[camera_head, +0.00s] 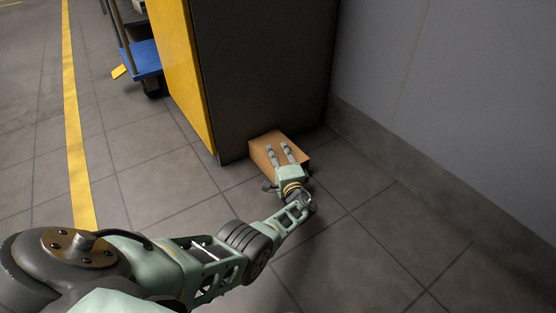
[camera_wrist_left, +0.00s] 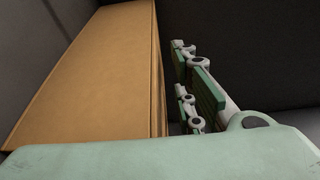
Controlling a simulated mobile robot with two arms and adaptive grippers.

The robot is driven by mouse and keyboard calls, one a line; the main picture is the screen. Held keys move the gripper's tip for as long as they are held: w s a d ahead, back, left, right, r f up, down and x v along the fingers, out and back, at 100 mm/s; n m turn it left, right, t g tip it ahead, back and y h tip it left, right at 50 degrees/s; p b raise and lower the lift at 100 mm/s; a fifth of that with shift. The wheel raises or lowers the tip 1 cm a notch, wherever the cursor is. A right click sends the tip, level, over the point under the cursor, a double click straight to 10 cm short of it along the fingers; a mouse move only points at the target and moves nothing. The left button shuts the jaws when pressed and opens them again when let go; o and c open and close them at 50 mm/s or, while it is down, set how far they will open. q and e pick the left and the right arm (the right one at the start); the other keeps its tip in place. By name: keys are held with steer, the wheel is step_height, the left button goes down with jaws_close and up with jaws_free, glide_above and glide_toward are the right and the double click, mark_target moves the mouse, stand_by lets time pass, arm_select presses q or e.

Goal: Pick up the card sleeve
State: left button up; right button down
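The card sleeve appears to be the plain brown cardboard box (camera_head: 261,149) on the floor at the foot of the dark cabinet. It fills the left of the left wrist view (camera_wrist_left: 95,70). My left gripper (camera_head: 281,150) reaches in front of it in the head view, with its two fingers apart. In the left wrist view the fingers (camera_wrist_left: 192,82) are to the right of the box's edge, with nothing seen between them. I cannot tell whether they touch the box. The gripper and wrist hide the box's near part. My right gripper is not in view.
A dark cabinet (camera_head: 262,70) with a yellow side (camera_head: 183,62) stands behind the box. A grey wall (camera_head: 460,110) closes off the right. A blue-decked trolley (camera_head: 143,58) stands at the back left. The tiled floor is clear left of the box, with a yellow line (camera_head: 73,130).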

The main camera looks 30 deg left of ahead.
arm_select(q)
steer(key=shift+c, duration=0.2)
jaws_close()
